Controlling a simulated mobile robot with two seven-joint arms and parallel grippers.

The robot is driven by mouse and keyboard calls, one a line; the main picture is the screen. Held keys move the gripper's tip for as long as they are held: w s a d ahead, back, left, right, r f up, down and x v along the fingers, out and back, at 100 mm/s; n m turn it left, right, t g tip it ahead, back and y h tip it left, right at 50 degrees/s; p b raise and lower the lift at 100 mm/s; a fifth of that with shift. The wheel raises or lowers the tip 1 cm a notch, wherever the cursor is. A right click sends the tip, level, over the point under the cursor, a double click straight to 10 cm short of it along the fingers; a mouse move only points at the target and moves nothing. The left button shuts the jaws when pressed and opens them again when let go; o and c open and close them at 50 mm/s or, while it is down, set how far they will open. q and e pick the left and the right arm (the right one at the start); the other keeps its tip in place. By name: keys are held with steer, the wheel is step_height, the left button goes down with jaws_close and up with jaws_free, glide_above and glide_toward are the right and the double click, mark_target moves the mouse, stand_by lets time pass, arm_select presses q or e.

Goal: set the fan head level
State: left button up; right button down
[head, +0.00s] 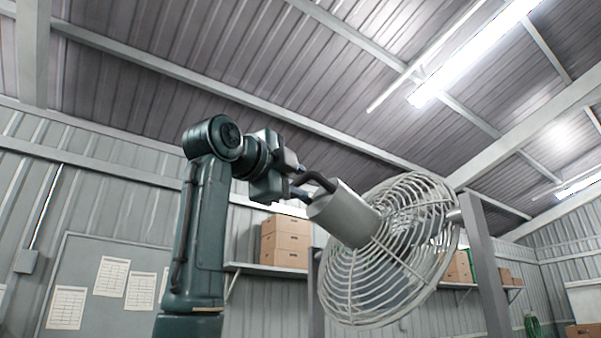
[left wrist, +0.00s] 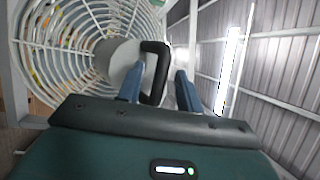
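The fan head is a round pale wire cage (head: 395,255) with a grey cylindrical motor housing (head: 345,215) at its back. It leans in the head view, its cage rim slanting from upper right to lower left. A black bar handle (head: 316,180) sticks out from the housing; it also shows in the left wrist view (left wrist: 162,62). My left gripper (head: 299,182) is at the handle. In the left wrist view its two blue fingers (left wrist: 160,75) stand apart with the handle between them, a gap showing on the right side. My right gripper is not in view.
A grey upright post (head: 485,265) stands right of the fan, another (head: 316,285) behind its left side. Cardboard boxes (head: 286,242) sit on a wall shelf (head: 265,268) behind. A board with paper sheets (head: 111,277) hangs at left. Space above the fan is clear.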

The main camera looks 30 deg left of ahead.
arm_select(q)
steer(key=shift+w+r, duration=0.1)
steer(key=shift+w, duration=0.8)
steer(key=shift+c, duration=0.3)
jaws_close()
